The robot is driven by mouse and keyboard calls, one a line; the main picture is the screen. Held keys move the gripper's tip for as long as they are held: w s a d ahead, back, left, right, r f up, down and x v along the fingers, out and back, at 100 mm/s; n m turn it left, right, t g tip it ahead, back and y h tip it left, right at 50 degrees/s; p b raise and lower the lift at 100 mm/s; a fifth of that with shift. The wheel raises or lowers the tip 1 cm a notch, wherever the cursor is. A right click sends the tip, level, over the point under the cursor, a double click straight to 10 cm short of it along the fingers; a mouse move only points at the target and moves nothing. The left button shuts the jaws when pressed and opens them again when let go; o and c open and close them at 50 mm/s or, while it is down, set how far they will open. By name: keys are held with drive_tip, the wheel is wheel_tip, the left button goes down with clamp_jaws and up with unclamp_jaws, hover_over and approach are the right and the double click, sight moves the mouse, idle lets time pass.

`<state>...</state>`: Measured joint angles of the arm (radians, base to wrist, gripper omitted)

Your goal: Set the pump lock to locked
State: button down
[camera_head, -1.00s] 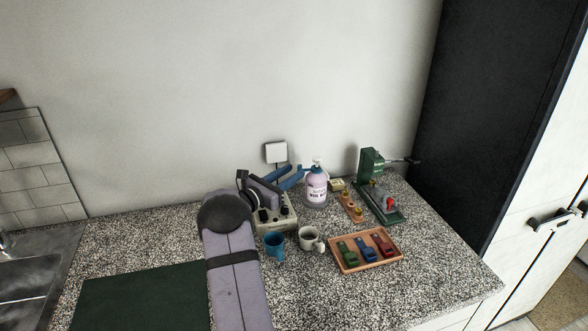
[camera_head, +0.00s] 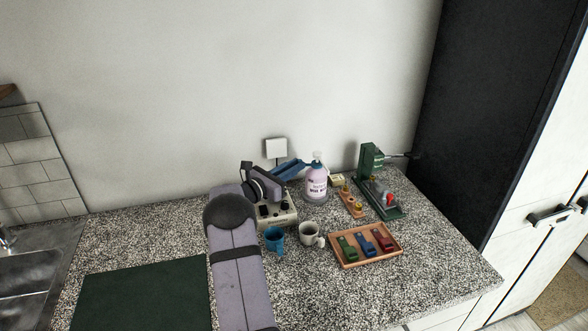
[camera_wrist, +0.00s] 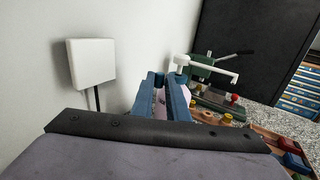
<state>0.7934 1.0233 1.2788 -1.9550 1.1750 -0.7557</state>
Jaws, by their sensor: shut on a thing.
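The pump bottle (camera_head: 316,186) is lilac with a printed label and stands upright near the wall in the head view. Its white pump head (camera_wrist: 181,61) shows in the wrist view, with the spout (camera_wrist: 215,71) pointing right. My gripper (camera_head: 301,164) reaches the bottle's neck from the left. In the wrist view, its blue fingers (camera_wrist: 164,80) are shut on the pump bottle, with a lilac part of it showing between them. The exact contact and the lock marking are hidden or too small to read.
A beige switch box (camera_head: 277,218) is beneath my wrist. A blue mug (camera_head: 273,240) and a white mug (camera_head: 309,234) stand in front. A wooden tray (camera_head: 345,264) with coloured blocks, a knob board (camera_head: 352,205) and a green press (camera_head: 370,162) are right.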

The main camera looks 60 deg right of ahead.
drive_tip(key=shift+w+d+r+m+g+b, duration=0.1)
drive_tip(key=shift+w+d+m+g+b, duration=0.25)
drive_tip(key=shift+g+b, duration=0.3)
drive_tip(key=shift+s+a+r, duration=0.1)
drive_tip(key=c, duration=1.8)
unclamp_jaws()
drive_tip(key=shift+o, duration=0.2)
